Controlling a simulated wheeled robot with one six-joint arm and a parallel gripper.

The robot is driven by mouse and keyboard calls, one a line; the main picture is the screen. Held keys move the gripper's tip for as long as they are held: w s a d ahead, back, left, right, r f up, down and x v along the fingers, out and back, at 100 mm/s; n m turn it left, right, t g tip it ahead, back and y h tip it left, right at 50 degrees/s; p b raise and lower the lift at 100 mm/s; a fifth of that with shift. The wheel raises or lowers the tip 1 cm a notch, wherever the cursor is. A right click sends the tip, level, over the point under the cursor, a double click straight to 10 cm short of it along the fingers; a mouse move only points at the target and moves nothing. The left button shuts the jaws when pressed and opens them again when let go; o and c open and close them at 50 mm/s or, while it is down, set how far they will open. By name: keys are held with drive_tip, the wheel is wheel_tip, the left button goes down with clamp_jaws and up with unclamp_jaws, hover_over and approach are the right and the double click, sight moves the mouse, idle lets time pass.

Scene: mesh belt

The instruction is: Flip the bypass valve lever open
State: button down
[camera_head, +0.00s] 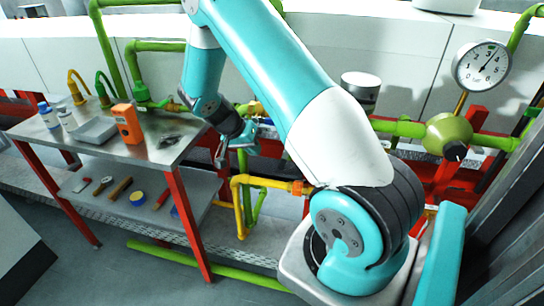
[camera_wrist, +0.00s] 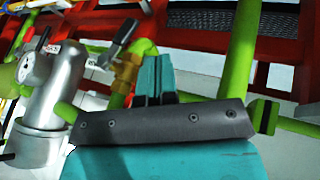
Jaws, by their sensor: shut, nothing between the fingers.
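A brass valve body (camera_wrist: 127,68) sits on green pipework in the wrist view. A lever with a dark grip (camera_wrist: 125,33) rises from it at a slant, up and to the right. I cannot tell for certain that this is the bypass valve. My gripper (camera_wrist: 156,75) shows teal fingers together with nothing between them, just right of the brass body; contact cannot be told. In the head view my gripper (camera_head: 221,152) points down beside the table's right edge. My arm hides part of the pipework there, and the lever is not clear.
A metal table (camera_head: 75,143) with bottles, a tray and an orange box (camera_head: 127,123) stands left of my gripper. A pressure gauge (camera_head: 482,67) is at the right. A silver cylinder (camera_wrist: 60,90) and green pipes crowd the valve. Yellow pipe (camera_head: 238,205) runs below.

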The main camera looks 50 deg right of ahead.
sight(284, 160)
drive_tip(key=s+d+f+p, duration=0.1)
drive_tip(key=s+d+f, duration=0.2)
drive_tip(key=s, duration=0.1)
drive_tip(key=shift+s+f+p, duration=0.2)
drive_tip(key=shift+f+p, duration=0.1)
drive_tip(key=shift+p, duration=0.05)
